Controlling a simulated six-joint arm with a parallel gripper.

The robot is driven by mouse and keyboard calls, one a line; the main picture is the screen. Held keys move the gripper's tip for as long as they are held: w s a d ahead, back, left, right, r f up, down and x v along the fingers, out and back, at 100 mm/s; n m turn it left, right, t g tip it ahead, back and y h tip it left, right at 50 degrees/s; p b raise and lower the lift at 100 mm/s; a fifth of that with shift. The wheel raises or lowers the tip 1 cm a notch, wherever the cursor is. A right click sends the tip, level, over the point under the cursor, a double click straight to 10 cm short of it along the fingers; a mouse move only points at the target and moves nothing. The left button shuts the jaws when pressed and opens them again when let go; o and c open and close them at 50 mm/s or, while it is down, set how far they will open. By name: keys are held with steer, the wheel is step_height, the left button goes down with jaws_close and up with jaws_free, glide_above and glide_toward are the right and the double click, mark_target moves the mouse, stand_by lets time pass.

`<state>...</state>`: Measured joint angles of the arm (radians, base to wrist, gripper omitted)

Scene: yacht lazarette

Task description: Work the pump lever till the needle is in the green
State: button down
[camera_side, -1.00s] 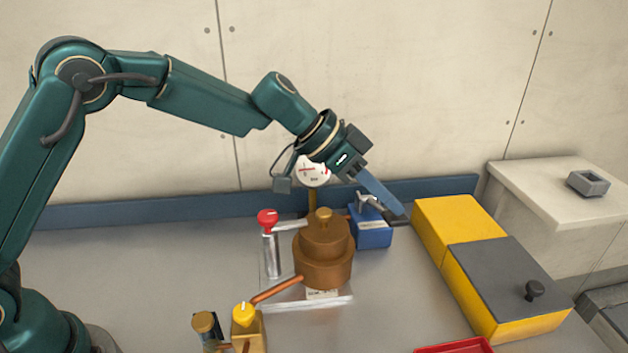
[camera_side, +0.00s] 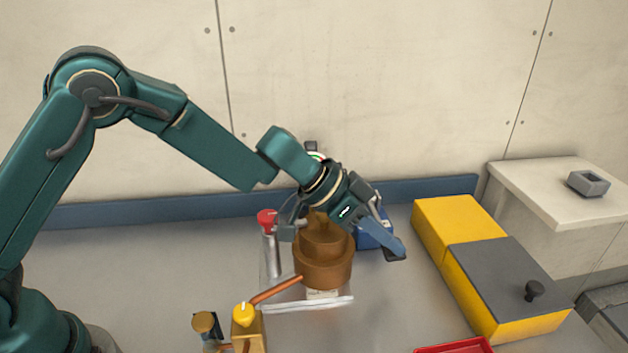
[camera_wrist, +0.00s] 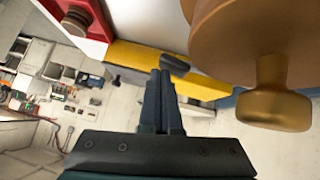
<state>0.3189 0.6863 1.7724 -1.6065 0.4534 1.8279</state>
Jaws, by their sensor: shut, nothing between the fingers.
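The blue pump (camera_side: 372,232) stands behind the brown stepped cylinder (camera_side: 323,265), partly covered by my gripper (camera_side: 398,247). The gripper is shut and empty, angled down to the right over the pump's right side. A dark piece (camera_side: 394,257), apparently the lever's grip, is right under the fingertips; contact is hard to tell. In the wrist view a dark rounded piece (camera_wrist: 175,63) lies just beyond the shut fingers (camera_wrist: 160,85). The gauge (camera_side: 316,157) shows only a sliver of its rim behind my wrist, with some green; its needle is hidden.
A red-knobbed valve (camera_side: 267,218) stands left of the cylinder, a yellow-knobbed one (camera_side: 244,314) in front. A yellow box (camera_side: 455,222) and a grey-lidded box (camera_side: 505,280) stand to the right. A red tray (camera_side: 455,348) is at the front edge.

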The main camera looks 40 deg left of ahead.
steer(key=shift+s+d+f, duration=0.1)
steer(key=shift+s+f, duration=0.15)
steer(key=shift+f, duration=0.1)
steer(key=s+a+r, duration=0.1)
steer(key=s+r, duration=0.2)
steer(key=r, duration=0.2)
steer(key=s+a+r, duration=0.2)
steer(key=s+r, duration=0.1)
steer(key=r, duration=0.3)
steer(key=shift+a+r, duration=0.3)
steer(key=s+a+r+t+y, duration=0.2)
steer(key=s+a+r, duration=0.3)
steer(key=s, duration=0.2)
steer(key=s+a+f+n+g+y, duration=0.1)
steer(key=s+a+f+n+y, duration=0.4)
steer(key=s+a+f+n, duration=0.3)
steer(key=s+a, duration=0.2)
steer(key=s, duration=0.1)
steer(key=shift+s+a+g+y, duration=0.15)
steer(key=shift+a+g+y, duration=0.2)
steer(key=shift+g+y, duration=0.05)
